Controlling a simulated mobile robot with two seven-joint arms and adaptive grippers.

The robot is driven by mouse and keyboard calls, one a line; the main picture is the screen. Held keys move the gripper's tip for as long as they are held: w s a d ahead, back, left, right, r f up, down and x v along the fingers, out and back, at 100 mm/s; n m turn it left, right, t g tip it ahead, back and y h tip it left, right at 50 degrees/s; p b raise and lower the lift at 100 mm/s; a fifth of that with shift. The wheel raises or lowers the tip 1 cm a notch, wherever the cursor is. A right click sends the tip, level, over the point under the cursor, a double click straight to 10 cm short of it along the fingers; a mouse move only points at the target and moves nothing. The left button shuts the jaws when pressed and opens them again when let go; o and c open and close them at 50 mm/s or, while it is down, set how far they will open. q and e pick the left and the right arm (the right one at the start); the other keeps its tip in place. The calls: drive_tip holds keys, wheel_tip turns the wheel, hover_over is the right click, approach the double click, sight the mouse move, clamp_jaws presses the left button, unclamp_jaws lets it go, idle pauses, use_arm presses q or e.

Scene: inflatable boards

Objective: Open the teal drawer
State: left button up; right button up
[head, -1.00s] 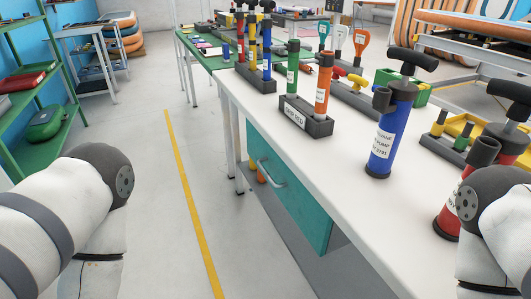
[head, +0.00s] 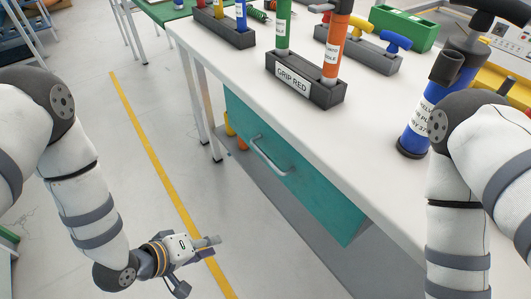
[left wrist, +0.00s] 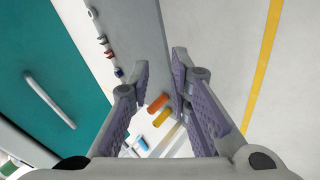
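The teal drawer (head: 310,195) sits under the white workbench top and looks shut. Its pale bar handle (head: 268,157) is on the upper part of its front. In the left wrist view the teal front (left wrist: 75,45) and the handle (left wrist: 48,100) are at the left, outside the fingers. My left gripper (head: 212,248) is to the left of the drawer and apart from it, over the floor. In the left wrist view its fingers (left wrist: 155,110) are spread with nothing between them. My right arm is at the right of the head view; its gripper is out of frame.
The white workbench (head: 215,70) carries a dark holder (head: 305,85) with green and orange tubes and a blue pump (head: 415,130) near the front edge. Orange and yellow items (head: 235,132) stand below, beyond the drawer. The floor with the yellow line (head: 150,150) is clear left of the bench.

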use_arm(q)
drive_tip(key=w+d+r+n+t+h, duration=0.1)
drive_tip(key=w+d+r+t+h, duration=0.2)
drive_tip(key=w, duration=0.4)
drive_tip(key=h, duration=0.4)
approach(265, 158)
drive_tip(key=shift+n, duration=0.4)
drive_tip(key=b+x, duration=0.1)
drive_tip(key=x, duration=0.9)
drive_tip(key=shift+w+d+f, duration=0.15)
drive_tip(key=shift+d+f, duration=0.05)
clamp_jaws()
